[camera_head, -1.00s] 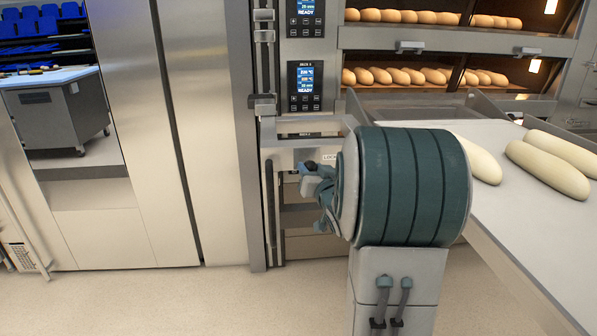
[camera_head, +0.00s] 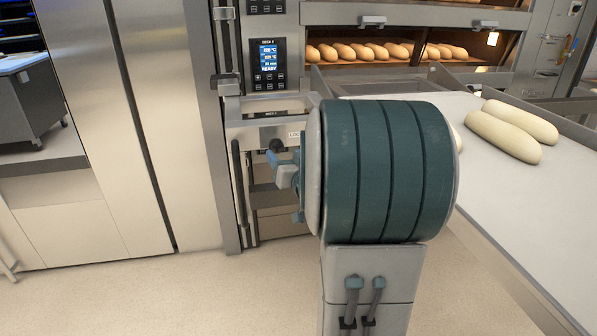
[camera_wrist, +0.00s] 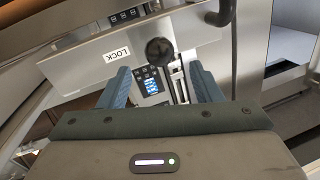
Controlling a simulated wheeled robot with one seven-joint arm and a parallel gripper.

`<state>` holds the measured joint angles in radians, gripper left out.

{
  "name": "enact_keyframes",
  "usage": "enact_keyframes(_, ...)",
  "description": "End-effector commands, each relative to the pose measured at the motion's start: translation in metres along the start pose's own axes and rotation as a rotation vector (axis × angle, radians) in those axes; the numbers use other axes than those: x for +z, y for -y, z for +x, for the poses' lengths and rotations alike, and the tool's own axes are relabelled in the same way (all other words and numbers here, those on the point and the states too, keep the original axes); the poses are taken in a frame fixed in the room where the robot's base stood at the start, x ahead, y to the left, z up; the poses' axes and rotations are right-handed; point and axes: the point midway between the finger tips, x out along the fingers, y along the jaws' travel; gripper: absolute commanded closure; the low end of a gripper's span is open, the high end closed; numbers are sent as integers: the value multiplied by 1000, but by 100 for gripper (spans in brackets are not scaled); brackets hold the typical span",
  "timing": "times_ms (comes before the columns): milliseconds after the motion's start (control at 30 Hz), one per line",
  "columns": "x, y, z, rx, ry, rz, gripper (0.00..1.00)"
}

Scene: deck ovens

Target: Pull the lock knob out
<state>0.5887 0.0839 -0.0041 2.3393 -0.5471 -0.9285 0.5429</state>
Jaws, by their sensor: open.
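The lock knob (camera_wrist: 159,51) is a dark round knob on a steel plate, right of the white LOCK label (camera_wrist: 117,54) in the wrist view. In the head view the knob (camera_head: 276,145) shows as a dark shape just left of my arm, by the partly covered label. My gripper (camera_wrist: 158,80) is open, with one blue finger on each side in the wrist view. The knob appears between and beyond the fingertips; I see no contact. In the head view my gripper (camera_head: 288,172) is mostly hidden behind my teal-banded arm link.
Right of my arm is a loading surface (camera_head: 520,215) with pale loaves (camera_head: 505,135). Behind it are oven decks with baked loaves (camera_head: 375,52). A control panel (camera_head: 267,62) sits above the lock plate. Tall steel doors (camera_head: 110,110) stand at left; the floor in front is clear.

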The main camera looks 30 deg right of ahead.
Motion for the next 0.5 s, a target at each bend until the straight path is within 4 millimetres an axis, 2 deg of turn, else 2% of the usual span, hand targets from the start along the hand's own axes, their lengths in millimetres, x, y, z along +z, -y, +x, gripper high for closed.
enact_keyframes(33, -1, 0, -13, 3, -1, -1, 41)
enact_keyframes(200, -1, -1, -49, 3, -1, 0, 41)
enact_keyframes(333, 0, 0, -70, 2, 0, -1, 41)
enact_keyframes(500, 0, 0, -84, 1, 0, 0, 41)
